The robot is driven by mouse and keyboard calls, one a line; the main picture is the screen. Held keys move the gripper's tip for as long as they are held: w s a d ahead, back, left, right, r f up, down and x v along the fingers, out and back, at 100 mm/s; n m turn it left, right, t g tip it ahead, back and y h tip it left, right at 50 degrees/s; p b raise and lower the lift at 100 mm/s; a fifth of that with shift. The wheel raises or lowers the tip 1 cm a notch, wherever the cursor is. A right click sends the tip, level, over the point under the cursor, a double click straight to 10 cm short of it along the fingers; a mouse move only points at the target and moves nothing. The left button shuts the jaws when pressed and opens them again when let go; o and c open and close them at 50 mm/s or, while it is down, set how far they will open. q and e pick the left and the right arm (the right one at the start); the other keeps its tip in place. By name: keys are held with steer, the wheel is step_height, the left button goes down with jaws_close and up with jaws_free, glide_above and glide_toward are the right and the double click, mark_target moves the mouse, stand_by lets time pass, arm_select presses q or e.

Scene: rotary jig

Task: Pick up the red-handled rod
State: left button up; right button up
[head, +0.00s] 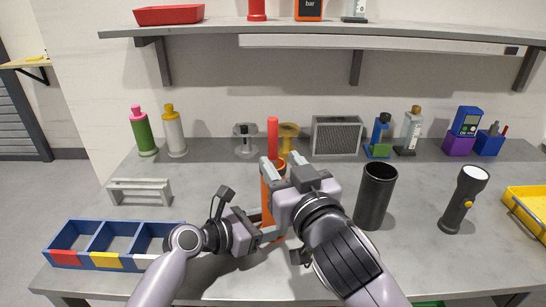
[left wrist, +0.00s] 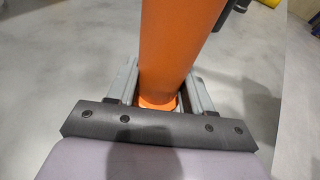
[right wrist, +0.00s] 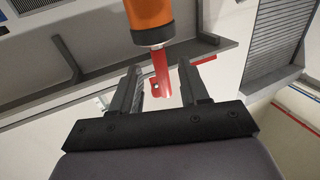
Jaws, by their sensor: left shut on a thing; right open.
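The rod's red handle (head: 272,138) stands upright above an orange cylinder (head: 267,200) at the middle of the bench. In the right wrist view the red piece (right wrist: 162,75) shows between the fingers, next to a silver collar on the orange end (right wrist: 148,14). My right gripper (head: 282,166) is open near the cylinder's top, its fingers apart around the red piece; contact cannot be told. My left gripper (head: 268,228) is shut on the orange cylinder lower down; the left wrist view shows the cylinder (left wrist: 172,45) between its fingers. My right arm hides part of the cylinder.
A black cup (head: 375,198) and a flashlight (head: 462,200) stand to the right. A blue divided bin (head: 108,228) and a grey stand (head: 140,190) are at left. Bottles, a grey vent box (head: 337,136) and meters line the back. A shelf (head: 220,29) overhangs the bench.

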mark_target(275, 151)
steer(key=shift+r+x, duration=0.1)
steer(key=shift+x, duration=1.25)
steer(key=shift+r+x, duration=0.15)
steer(key=shift+x, duration=1.2)
steer(key=shift+d, duration=0.1)
steer(key=shift+c, duration=0.3)
jaws_close()
